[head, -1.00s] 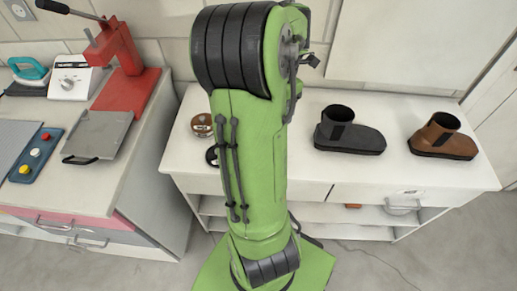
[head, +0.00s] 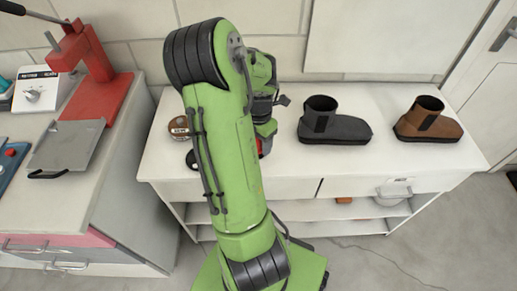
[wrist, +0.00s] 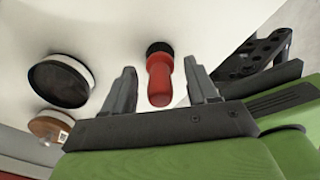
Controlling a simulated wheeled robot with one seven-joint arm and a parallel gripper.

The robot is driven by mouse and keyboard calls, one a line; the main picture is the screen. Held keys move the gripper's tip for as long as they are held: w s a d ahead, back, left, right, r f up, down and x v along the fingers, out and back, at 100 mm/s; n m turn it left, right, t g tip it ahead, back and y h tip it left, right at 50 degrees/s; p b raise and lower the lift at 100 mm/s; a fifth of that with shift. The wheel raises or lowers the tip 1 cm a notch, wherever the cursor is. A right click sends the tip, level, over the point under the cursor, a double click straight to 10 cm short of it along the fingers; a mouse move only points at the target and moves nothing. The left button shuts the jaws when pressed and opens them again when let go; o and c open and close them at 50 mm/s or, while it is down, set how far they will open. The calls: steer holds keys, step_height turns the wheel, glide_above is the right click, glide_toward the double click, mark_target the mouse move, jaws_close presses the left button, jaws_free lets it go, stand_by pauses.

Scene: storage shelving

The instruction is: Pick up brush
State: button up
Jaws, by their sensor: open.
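The brush (wrist: 160,80), with a red handle and a dark round end, is on the white surface in the wrist view. My gripper (wrist: 160,66) is open, with one finger on each side of the brush in that view. I cannot tell how far the fingers are above it, and none is seen touching it. In the head view a small red part, likely the brush (head: 261,147), shows beside my arm. My arm hides most of it, and the fingers are not clear there.
A black-topped round tin (wrist: 60,80) and a brown tin (wrist: 48,128) lie left of the gripper. A black boot (head: 335,125) and a brown boot (head: 428,122) stand to the right on the white bench (head: 375,170). A red press (head: 90,75) stands on the left counter.

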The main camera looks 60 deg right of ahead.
jaws_close()
steer(key=shift+a, duration=0.1)
stand_by(0.3)
